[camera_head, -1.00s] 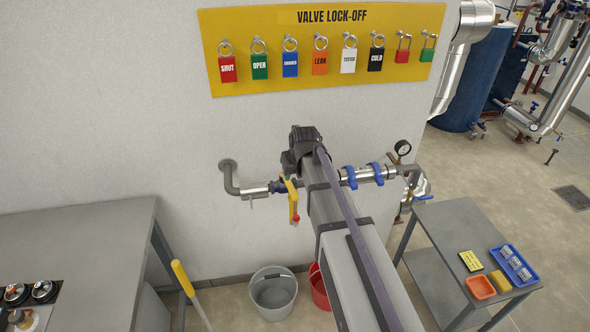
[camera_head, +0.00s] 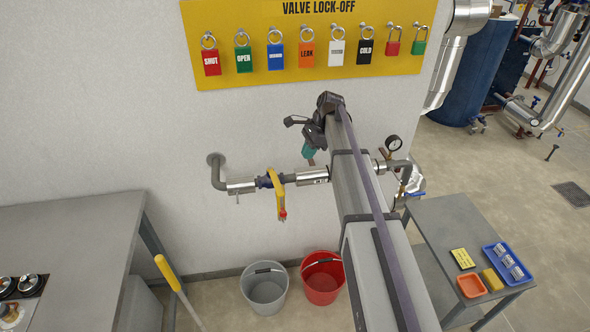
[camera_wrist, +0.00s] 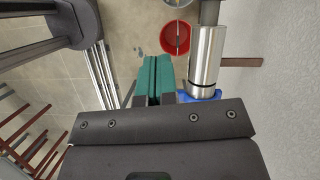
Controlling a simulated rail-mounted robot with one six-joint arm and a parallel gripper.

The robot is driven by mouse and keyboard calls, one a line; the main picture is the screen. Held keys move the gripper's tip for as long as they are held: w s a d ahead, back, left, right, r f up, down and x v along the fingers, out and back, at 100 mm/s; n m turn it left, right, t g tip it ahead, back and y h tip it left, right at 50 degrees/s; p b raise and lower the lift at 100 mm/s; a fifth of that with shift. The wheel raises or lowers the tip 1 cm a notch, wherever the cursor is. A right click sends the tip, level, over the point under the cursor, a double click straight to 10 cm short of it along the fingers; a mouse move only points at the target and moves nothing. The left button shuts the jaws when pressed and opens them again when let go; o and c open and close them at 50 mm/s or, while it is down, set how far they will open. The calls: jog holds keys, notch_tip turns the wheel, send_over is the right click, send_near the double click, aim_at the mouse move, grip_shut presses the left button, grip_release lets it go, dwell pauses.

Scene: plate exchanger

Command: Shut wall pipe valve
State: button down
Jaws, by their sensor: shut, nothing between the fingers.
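The wall pipe (camera_head: 312,177) runs across the wall from an elbow at left to a gauge at right. A blue valve body (camera_head: 264,181) sits on it, with a yellow lever (camera_head: 279,197) hanging down across the pipe and ending in a red tip. My gripper (camera_head: 308,152) is above the pipe, right of the lever and apart from it. In the wrist view its teal fingers (camera_wrist: 154,78) are shut and empty, beside the silver pipe section (camera_wrist: 207,58) and a blue fitting (camera_wrist: 202,96). The lever does not show there. My arm hides part of the pipe.
A grey bucket (camera_head: 265,288) and red bucket (camera_head: 322,279) stand below the pipe. A grey bench (camera_head: 65,235) is at left, a trolley (camera_head: 450,225) at right. A yellow lock board (camera_head: 300,75) hangs above; a pressure gauge (camera_head: 393,143) sits at the pipe's right.

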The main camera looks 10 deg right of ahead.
aim_at(275, 180)
jog(key=a+f+b, duration=0.7)
jog(key=f+b, duration=0.1)
jog(key=f, duration=0.1)
jog(key=shift+s+a, duration=0.2)
jog(key=shift+a, duration=0.05)
jog(key=shift+d, duration=0.15)
